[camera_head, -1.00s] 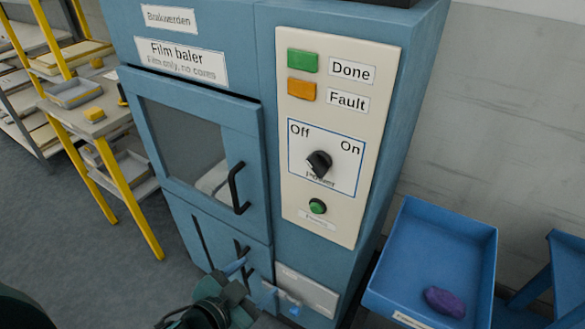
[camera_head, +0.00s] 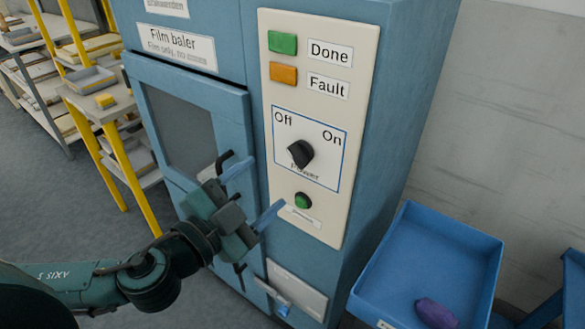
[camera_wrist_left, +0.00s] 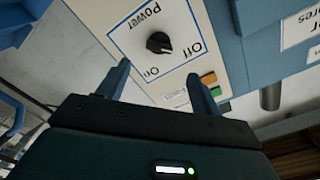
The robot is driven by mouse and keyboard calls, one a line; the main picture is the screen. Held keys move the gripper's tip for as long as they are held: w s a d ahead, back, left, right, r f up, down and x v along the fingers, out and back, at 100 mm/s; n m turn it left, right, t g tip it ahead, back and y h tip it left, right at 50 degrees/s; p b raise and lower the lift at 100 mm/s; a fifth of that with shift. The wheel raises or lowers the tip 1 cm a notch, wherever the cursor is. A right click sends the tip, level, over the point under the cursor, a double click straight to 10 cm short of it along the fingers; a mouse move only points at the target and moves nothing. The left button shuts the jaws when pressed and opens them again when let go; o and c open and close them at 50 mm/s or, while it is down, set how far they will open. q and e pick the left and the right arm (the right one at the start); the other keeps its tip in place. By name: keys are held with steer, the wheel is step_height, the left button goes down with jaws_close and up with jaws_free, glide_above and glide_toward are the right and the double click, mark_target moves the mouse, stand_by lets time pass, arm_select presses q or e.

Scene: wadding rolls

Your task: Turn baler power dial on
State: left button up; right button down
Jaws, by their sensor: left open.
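The black power dial (camera_head: 300,154) sits on the baler's cream control panel (camera_head: 318,220), between the labels Off at upper left and On at upper right. Its pointer end is toward the Off side. In the left wrist view the dial (camera_wrist_left: 159,43) shows beyond the fingertips, nearer the left finger. My left gripper (camera_head: 250,188) is open and empty, in front of the baler door's right edge, below and left of the dial. It also shows in the left wrist view (camera_wrist_left: 160,82), with its blue fingers apart and not touching the dial. My right gripper is not in view.
The blue film baler (camera_head: 400,110) has a windowed door (camera_head: 180,125) left of the panel. A green button (camera_head: 303,201) is below the dial. A blue tray (camera_head: 440,255) with a purple roll (camera_head: 436,313) stands right. A yellow-framed shelf (camera_head: 110,150) stands left.

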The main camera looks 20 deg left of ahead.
mark_target(295, 158)
arm_select(q)
steer(key=b+x, duration=0.1)
steer(key=x, duration=0.7)
steer(key=shift+w+d+b, duration=0.2)
steer(key=shift+w+b, duration=0.05)
steer(key=shift+b, duration=0.15)
steer(key=shift+w+d, duration=0.15)
steer(key=shift+w, duration=0.25)
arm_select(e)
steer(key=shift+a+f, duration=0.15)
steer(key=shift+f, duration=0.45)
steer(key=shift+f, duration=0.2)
arm_select(q)
steer(key=shift+f, duration=0.1)
steer(key=c, duration=1)
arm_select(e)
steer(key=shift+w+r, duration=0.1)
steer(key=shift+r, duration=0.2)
